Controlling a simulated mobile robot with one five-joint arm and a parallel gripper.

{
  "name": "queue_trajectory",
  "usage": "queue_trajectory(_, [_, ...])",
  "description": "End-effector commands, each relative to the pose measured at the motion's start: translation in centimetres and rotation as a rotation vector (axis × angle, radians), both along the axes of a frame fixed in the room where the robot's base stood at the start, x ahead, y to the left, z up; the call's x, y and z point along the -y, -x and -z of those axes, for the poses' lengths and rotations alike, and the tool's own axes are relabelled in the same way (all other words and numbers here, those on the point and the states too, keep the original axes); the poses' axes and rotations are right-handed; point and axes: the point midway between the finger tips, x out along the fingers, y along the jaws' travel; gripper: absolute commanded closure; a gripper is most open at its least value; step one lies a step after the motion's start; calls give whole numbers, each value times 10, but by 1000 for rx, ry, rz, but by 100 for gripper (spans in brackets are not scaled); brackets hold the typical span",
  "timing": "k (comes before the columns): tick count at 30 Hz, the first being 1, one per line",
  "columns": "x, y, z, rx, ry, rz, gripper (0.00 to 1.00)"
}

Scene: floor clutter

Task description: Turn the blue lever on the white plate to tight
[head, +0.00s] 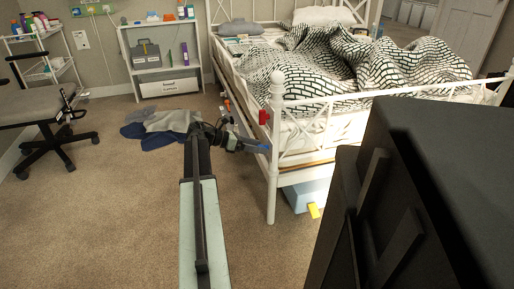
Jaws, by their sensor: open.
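My arm reaches forward from the bottom of the head view, and its end bends right toward the bed's front corner post. My gripper (262,148) is there, small and dark with a bluish tip, just left of the post. It is open, and I see nothing held between its fingers. Whether it touches anything is too small to tell. I cannot make out a blue lever for certain. A small white plate (82,40) with a dark mark is on the back wall at the far left, well away from my gripper; no blue lever shows on it.
A white metal bed (273,180) stands right of my gripper, with a red piece (263,117) by its post. Grey and blue cloths (150,138) lie on the carpet. A blue box (302,196) is under the bed. An office chair (45,115) stands left; carpet at front left is clear.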

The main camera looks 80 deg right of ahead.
Motion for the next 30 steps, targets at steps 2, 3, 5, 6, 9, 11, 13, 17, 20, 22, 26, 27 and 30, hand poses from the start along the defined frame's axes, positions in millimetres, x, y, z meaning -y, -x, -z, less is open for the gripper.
queue_trajectory(2, [0,0,0,0,0,0,36])
queue_trajectory(3, [0,0,0,0,0,0,47])
queue_trajectory(5, [0,0,0,0,0,0,64])
queue_trajectory(6, [0,0,0,0,0,0,75])
queue_trajectory(9, [0,0,0,0,1,0,84])
queue_trajectory(11, [0,0,0,1,3,0,84])
queue_trajectory(13, [0,0,0,5,10,0,84])
queue_trajectory(17, [-1,0,0,19,40,-1,84])
queue_trajectory(20, [-3,1,0,39,84,1,84])
queue_trajectory(22, [-3,1,0,59,126,-1,84])
queue_trajectory(26, [-5,2,1,103,221,-1,84])
queue_trajectory(27, [-6,2,1,119,254,-1,84])
queue_trajectory(30, [-7,3,2,159,339,0,84])
